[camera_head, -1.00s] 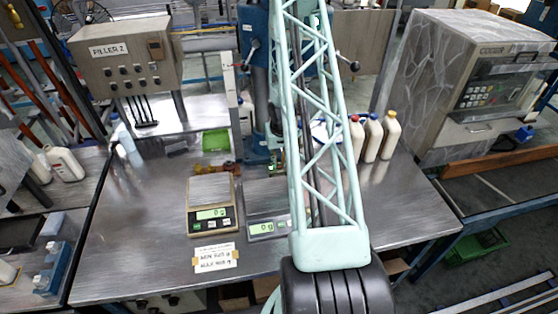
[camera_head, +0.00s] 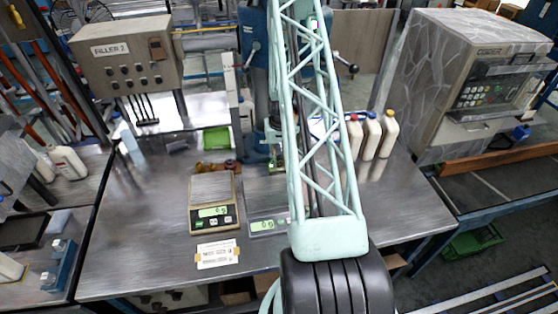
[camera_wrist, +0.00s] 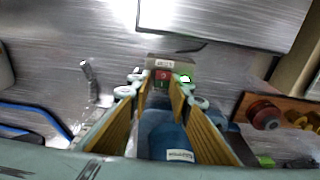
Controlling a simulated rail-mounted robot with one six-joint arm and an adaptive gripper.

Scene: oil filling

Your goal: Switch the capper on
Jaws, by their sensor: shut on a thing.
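A small switch box with a red and a green button (camera_wrist: 162,80) shows in the wrist view, just beyond my fingertips. I take it for the capper's switch; whether a button is pressed cannot be told. My gripper (camera_wrist: 158,88) points at this box with its yellow-padded fingers on either side of the buttons, and I cannot tell if it touches. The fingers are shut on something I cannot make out. A blue machine body with a white label (camera_wrist: 180,155) shows between and behind them. In the head view, a blue press-like machine (camera_head: 255,150) stands at the bench's back, partly hidden by my arm.
Two scales (camera_head: 213,190) (camera_head: 268,225) sit on the steel bench (camera_head: 140,240). White jugs (camera_head: 371,135) stand right of my arm. A grey control box labelled FILLER 2 (camera_head: 125,80) is at the left. Red and yellow knobs (camera_wrist: 265,115) lie right of my gripper. The bench's left front is clear.

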